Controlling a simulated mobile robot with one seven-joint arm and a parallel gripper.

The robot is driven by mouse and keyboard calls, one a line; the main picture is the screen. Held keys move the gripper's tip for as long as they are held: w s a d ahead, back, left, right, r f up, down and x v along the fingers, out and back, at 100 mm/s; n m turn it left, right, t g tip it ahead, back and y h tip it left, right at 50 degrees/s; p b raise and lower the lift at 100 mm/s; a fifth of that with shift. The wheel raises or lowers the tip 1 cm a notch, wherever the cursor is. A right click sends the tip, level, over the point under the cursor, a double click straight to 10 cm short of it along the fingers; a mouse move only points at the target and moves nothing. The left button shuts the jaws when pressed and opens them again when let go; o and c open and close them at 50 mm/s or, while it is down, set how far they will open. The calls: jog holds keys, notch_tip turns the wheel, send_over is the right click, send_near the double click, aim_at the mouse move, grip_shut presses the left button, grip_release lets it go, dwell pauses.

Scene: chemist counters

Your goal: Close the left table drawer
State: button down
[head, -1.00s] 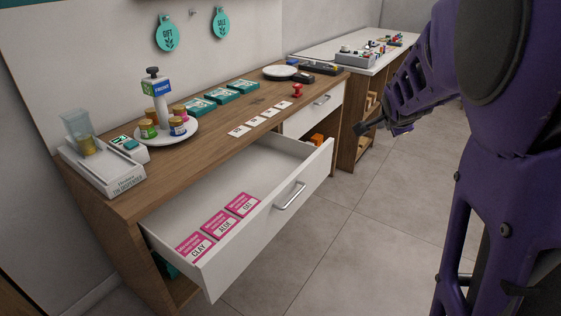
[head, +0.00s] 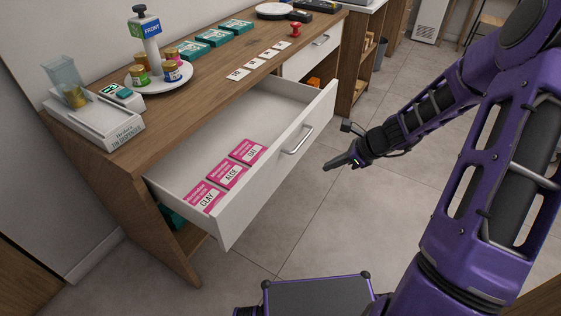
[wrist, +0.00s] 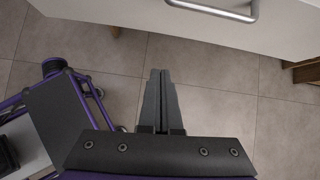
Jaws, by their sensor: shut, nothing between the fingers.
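The left table drawer (head: 245,205) is pulled well out of the wooden table. It is white with a metal bar handle (head: 297,140) on its front. Several pink labelled boxes (head: 227,175) lie inside it. My gripper (head: 326,168) is shut and empty, to the right of the drawer front and apart from it. In the wrist view, my gripper (wrist: 160,72) shows its fingers together over the floor. The drawer front (wrist: 290,38) and handle (wrist: 215,10) lie beyond the fingertips.
The wooden tabletop (head: 190,110) bears a round white plate with jars (head: 158,78), a dispenser (head: 92,120), teal boxes and white cards. A second white drawer (head: 312,52) to the right is shut.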

jog(key=a+y, duration=0.1)
jog(key=b, duration=0.2)
send_near(283, 165)
notch_tip(283, 165, down, 4)
jog(key=s, duration=0.1)
jog(key=w+a, duration=0.1)
jog(key=w+a+m, duration=0.1)
jog(key=shift+a+f+t, duration=0.15)
jog(key=shift+a+t, duration=0.2)
jog(key=shift+t, duration=0.05)
jog(key=shift+w+a, duration=0.3)
jog(key=shift+a, duration=0.05)
